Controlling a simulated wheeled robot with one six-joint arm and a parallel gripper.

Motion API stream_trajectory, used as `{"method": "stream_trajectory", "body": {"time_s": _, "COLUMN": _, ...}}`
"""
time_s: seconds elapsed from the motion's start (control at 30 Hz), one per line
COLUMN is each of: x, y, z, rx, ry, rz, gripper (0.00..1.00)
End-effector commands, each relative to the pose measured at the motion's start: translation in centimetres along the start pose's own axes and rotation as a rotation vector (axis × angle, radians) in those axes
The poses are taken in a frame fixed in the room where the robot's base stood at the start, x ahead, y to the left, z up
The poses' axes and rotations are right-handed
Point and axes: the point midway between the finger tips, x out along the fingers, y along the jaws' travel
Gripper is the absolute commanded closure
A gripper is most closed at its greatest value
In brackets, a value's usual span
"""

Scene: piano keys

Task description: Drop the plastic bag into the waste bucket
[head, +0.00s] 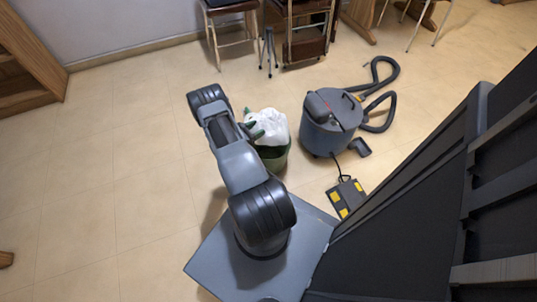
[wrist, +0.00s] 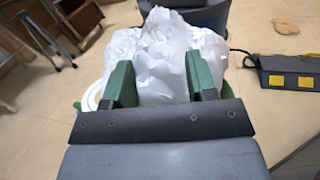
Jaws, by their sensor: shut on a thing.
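The white crumpled plastic bag (head: 271,124) is in my gripper (head: 251,127), between its green fingers. In the wrist view the bag (wrist: 160,50) bulges up and out between and beyond the two fingers of the gripper (wrist: 160,80). The green waste bucket (head: 275,158) stands on the floor below the bag in the head view. The bag covers most of its opening, so I cannot tell whether the bag's lower part is inside the rim or only above it.
A grey vacuum cleaner (head: 328,125) with a dark hose (head: 389,92) stands right beside the bucket. A dark box with yellow patches (head: 346,196) lies on the floor nearby. Chairs stand at the back wall, and a wooden shelf (head: 30,60) at the left.

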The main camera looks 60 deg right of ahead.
Motion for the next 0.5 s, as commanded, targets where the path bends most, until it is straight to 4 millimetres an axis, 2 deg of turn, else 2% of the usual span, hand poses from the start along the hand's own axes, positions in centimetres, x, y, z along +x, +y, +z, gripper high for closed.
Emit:
{"method": "stream_trajectory", "body": {"time_s": 0.03, "x": 0.0, "y": 0.0, "z": -1.0, "rx": 0.0, "ry": 0.0, "rz": 0.0, "gripper": 0.7}}
{"method": "stream_trajectory", "body": {"time_s": 0.2, "x": 0.0, "y": 0.0, "z": -2.3, "rx": 0.0, "ry": 0.0, "rz": 0.001, "gripper": 0.7}}
{"method": "stream_trajectory", "body": {"time_s": 0.5, "x": 0.0, "y": 0.0, "z": -2.5, "rx": 0.0, "ry": 0.0, "rz": 0.001, "gripper": 0.7}}
